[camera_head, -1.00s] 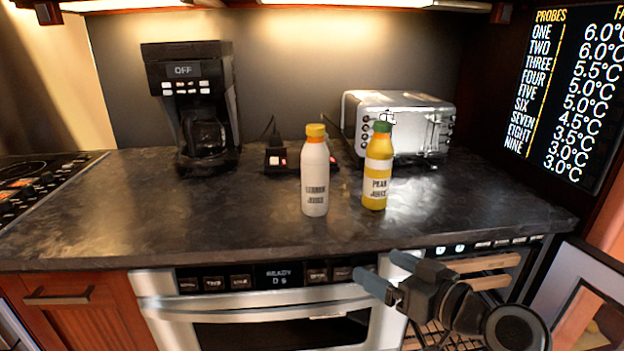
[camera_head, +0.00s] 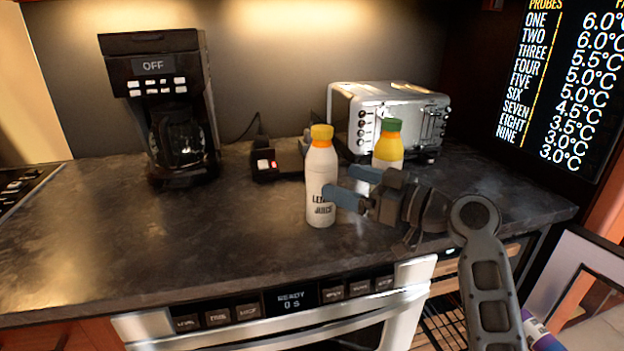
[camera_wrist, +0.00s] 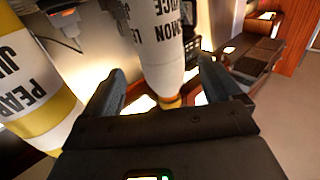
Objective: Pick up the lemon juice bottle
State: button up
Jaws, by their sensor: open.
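The lemon juice bottle (camera_head: 320,180) is white with an orange and yellow cap and stands upright on the dark counter. My gripper (camera_head: 348,185) is just right of it at label height, pointing left, with its fingers open. In the wrist view the lemon bottle (camera_wrist: 162,40) appears upside down, ahead of and between the two open fingers (camera_wrist: 158,92). I cannot tell whether a fingertip touches it. The yellow pear juice bottle (camera_head: 388,145) with a green cap stands behind my gripper, partly hidden by it. It shows large at the left of the wrist view (camera_wrist: 30,90).
A silver toaster (camera_head: 390,110) stands behind the bottles and a black coffee maker (camera_head: 165,105) stands back left. A small dark device (camera_head: 277,160) sits behind the lemon bottle. The counter (camera_head: 170,240) is clear at the left and front, above the microwave drawer (camera_head: 290,310).

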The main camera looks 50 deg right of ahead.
aim_at(335, 178)
jog(key=w, duration=0.2)
jog(key=w+p, duration=0.1)
jog(key=w, duration=0.1)
jog(key=w+a, duration=0.1)
jog(key=w, duration=0.1)
jog(key=shift+w+p, duration=0.2)
jog(key=shift+p, duration=0.2)
jog(key=shift+c, duration=0.3)
jog(key=c, duration=1.2)
jog(key=shift+d, duration=0.1)
jog(key=shift+c, duration=0.7)
jog(key=shift+r, duration=0.15)
